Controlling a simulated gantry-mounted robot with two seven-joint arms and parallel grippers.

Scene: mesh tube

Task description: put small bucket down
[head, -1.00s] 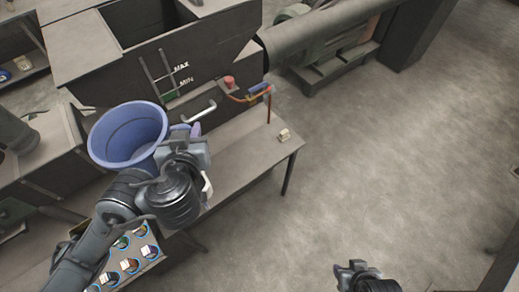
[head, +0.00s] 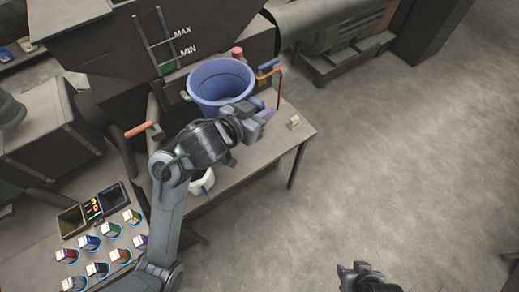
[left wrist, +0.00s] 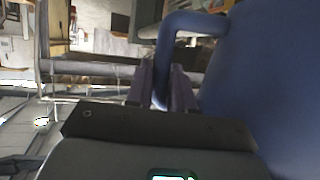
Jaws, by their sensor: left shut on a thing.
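The small blue bucket (head: 212,103) is upright in the head view, over the back part of the bench near the hopper's right end. I cannot tell whether its base touches the bench. My left gripper (head: 260,116) is shut on the bucket at its near right side. In the left wrist view the blue wall (left wrist: 270,75) fills the right, and the dark fingers (left wrist: 165,90) close on its looped handle (left wrist: 178,32). My right gripper (head: 365,272) is at the bottom of the head view, away from the bench, and its jaws are not clear.
The bench (head: 268,158) is bare to the right of my arm, with a small pale block (head: 293,122) near its right end. A red-orange pipe with a valve (head: 280,82) stands behind. A white container (head: 203,182) is partly hidden by my arm. Several labelled cups (head: 110,230) sit lower left.

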